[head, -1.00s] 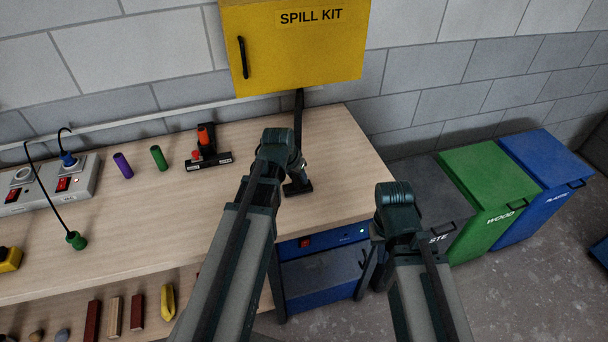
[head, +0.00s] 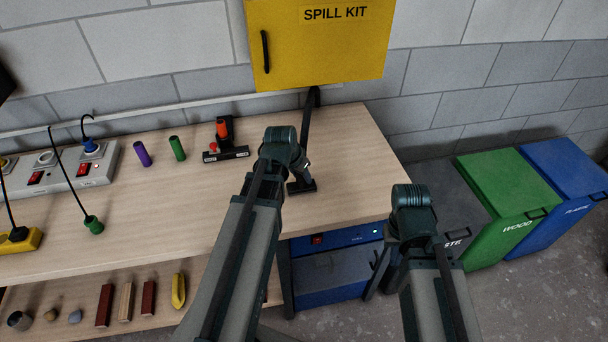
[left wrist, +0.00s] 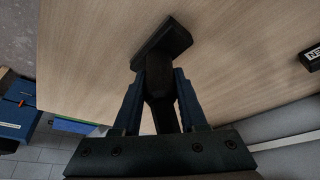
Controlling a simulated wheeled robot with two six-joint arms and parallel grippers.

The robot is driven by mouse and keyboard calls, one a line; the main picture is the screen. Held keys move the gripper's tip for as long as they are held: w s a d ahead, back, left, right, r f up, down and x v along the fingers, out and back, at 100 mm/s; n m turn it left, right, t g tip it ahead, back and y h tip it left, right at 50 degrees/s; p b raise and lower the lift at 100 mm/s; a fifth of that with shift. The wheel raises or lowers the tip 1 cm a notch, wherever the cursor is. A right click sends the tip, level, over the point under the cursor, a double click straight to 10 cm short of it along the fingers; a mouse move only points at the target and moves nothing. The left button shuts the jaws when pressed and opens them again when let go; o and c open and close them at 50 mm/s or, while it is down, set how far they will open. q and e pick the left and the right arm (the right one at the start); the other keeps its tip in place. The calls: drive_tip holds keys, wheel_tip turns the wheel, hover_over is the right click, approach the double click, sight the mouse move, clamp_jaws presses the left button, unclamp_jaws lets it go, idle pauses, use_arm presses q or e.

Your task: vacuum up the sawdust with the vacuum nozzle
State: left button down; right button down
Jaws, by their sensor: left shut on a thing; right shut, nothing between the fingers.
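My left gripper (head: 298,168) is shut on the black vacuum nozzle (head: 302,187), over the right part of the wooden bench top. In the left wrist view the fingers (left wrist: 159,85) clamp the nozzle's neck, and its wide flat head (left wrist: 165,42) is at or just above the wood; I cannot tell whether it touches. A dark hose or tube (head: 307,120) rises behind it. I make out no sawdust on the visible bench top; my arm hides part of it. My right gripper (head: 411,212) is beyond the bench's right end, shut and empty, its fingers mostly hidden.
A yellow spill kit cabinet (head: 320,55) hangs above. A blue unit (head: 335,265) is below; bins (head: 508,190) stand right.

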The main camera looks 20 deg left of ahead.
use_arm(q)
drive_tip(key=shift+s+a+r, duration=0.1)
drive_tip(key=shift+s+a, duration=0.35)
drive_tip(key=shift+a, duration=0.2)
drive_tip(key=shift+s+a, duration=0.4)
drive_tip(key=shift+a, duration=0.25)
drive_tip(key=shift+a, duration=0.1)
drive_tip(key=shift+s+a, duration=0.9)
drive_tip(key=shift+a, duration=0.3)
wheel_tip(320, 180, up, 6)
drive_tip(key=p, duration=0.6)
